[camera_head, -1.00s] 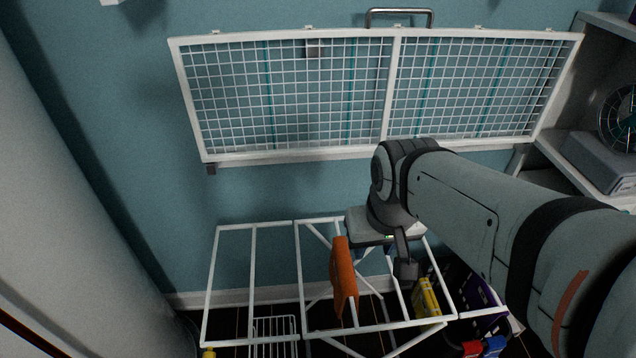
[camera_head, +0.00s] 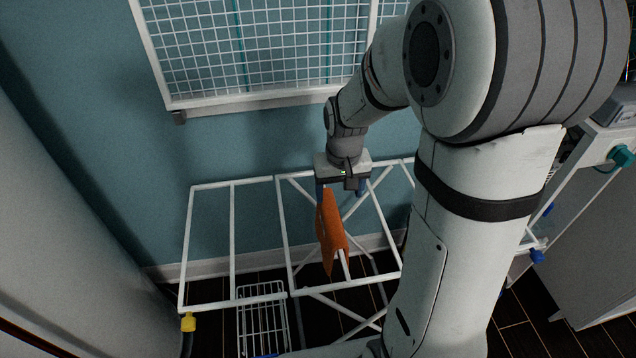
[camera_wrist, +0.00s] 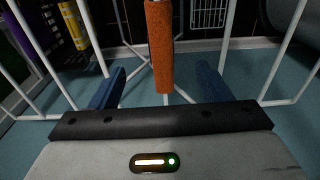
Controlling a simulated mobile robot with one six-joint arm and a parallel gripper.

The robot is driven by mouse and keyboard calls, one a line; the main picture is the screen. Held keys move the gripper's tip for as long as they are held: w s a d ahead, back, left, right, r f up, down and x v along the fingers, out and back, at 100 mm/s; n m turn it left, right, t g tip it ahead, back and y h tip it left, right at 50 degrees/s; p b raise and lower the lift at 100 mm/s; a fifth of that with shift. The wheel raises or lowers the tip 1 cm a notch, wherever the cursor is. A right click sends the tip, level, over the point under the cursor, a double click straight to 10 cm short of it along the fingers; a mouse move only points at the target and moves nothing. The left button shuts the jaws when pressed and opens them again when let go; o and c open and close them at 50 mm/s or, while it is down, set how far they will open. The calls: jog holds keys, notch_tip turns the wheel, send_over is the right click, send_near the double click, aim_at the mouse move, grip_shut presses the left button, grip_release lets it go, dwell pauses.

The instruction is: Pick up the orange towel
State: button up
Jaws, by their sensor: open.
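The orange towel (camera_head: 331,236) hangs over a bar of the white drying rack (camera_head: 232,240). In the wrist view the towel (camera_wrist: 160,50) is a narrow upright orange strip, its near end between my two blue fingers. My gripper (camera_head: 339,190) is above and at the towel's upper end in the head view. In the wrist view my gripper (camera_wrist: 160,88) is open, with a gap between each finger and the towel.
A white wire grid panel (camera_head: 255,50) is on the blue wall above the rack. A small wire basket (camera_head: 263,315) is below the rack. A yellow item (camera_wrist: 74,25) shows at the upper left in the wrist view. My arm hides the rack's right part.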

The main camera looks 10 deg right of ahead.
aim_at(333, 217)
jog(key=shift+g, duration=0.4)
jog(key=w+f+b, duration=0.1)
jog(key=f, duration=0.3)
jog(key=w+f+b, duration=0.1)
jog(key=w+f, duration=0.1)
jog(key=f, duration=0.3)
jog(key=w+f+b, duration=0.1)
jog(key=f, duration=0.4)
jog(key=shift+w+f, duration=0.1)
jog(key=shift+w, duration=0.15)
jog(key=f, duration=0.1)
jog(key=f+b, duration=0.1)
jog(key=f, duration=0.3)
jog(key=shift+w+f, duration=0.2)
jog(key=shift+w, duration=0.1)
jog(key=shift+c, duration=0.5)
jog(key=c, duration=1.1)
